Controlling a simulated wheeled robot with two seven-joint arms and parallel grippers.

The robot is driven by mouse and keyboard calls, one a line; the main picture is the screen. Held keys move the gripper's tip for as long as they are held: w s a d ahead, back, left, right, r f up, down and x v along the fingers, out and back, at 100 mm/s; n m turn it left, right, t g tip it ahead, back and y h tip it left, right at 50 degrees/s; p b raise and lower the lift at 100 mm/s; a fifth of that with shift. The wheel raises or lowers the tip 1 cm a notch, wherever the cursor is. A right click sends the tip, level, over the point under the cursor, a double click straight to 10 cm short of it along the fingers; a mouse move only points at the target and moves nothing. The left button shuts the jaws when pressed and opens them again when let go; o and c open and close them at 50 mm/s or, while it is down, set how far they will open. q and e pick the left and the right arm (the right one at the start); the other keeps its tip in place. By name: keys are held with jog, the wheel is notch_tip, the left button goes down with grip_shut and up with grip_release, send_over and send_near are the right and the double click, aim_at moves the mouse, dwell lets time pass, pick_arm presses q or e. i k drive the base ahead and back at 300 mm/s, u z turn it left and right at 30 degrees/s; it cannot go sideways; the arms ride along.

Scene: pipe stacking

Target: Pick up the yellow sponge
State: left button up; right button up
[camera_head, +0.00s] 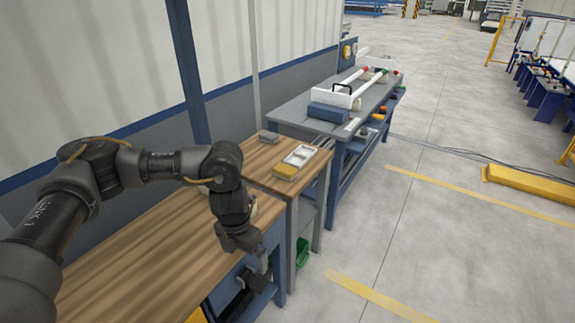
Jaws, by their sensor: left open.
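The yellow sponge (286,171) appears as a small yellow block on the far wooden table (262,161), near its front right part. My left arm reaches in from the left, and my left gripper (258,273) points down beyond the right edge of the near wooden table. The gripper is open and apart from the sponge, nearer to the camera and lower in the picture. Its fingers are small and dark, and I see nothing held between them. My right gripper is out of view.
A white tray (300,156) lies just behind the sponge, and a grey block (269,137) is to its left. A grey workbench (290,113) with white pipes and a blue box (328,112) stands beyond. Bare wood shows on the near table (130,265).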

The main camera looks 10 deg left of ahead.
aim_at(289, 174)
jog(key=i, duration=1.7)
